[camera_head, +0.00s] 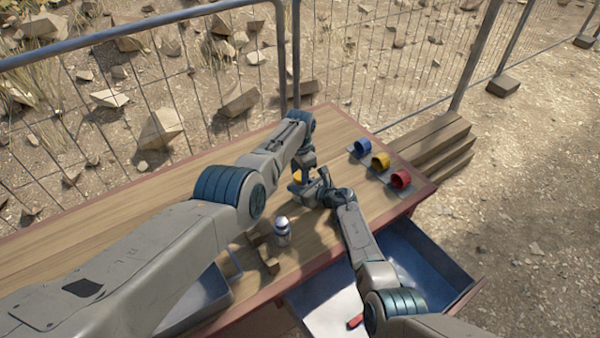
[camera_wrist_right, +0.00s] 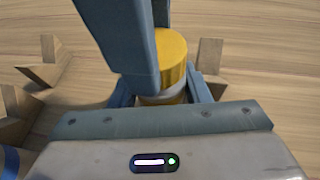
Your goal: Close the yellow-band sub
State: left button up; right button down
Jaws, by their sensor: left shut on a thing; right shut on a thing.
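The yellow-band sub shows in the right wrist view as a yellow cylindrical part (camera_wrist_right: 173,47) above a grey metal body (camera_wrist_right: 165,98). In the head view only a bit of yellow (camera_head: 297,176) shows between my grippers. My right gripper (camera_wrist_right: 160,93) is shut on the metal body, low down. My left gripper (camera_head: 299,183) is shut at the sub from above; its blue-grey finger (camera_wrist_right: 128,40) covers the left side of the yellow part. My right gripper also shows in the head view (camera_head: 322,192). The seam between the two parts is mostly hidden.
A white sub with a dark blue band (camera_head: 282,232) stands nearer, beside wooden blocks (camera_head: 268,263). An open drawer (camera_head: 425,270) holds a red item (camera_head: 355,321). A fence stands behind.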

pick_arm(q)
jog(key=m, duration=0.3)
jog(key=shift+m, duration=0.4)
jog(key=m, duration=0.5)
jog(key=shift+a, duration=0.1)
pick_arm(e)
jog(key=shift+d, duration=0.1)
pick_arm(q)
jog(key=o, duration=1.5)
pick_arm(e)
jog(key=c, duration=0.8)
grip_release()
pick_arm(q)
jog(key=shift+a+r, duration=0.1)
pick_arm(e)
jog(key=shift+o, duration=0.5)
jog(key=shift+r, duration=0.15)
jog(key=shift+d, duration=0.1)
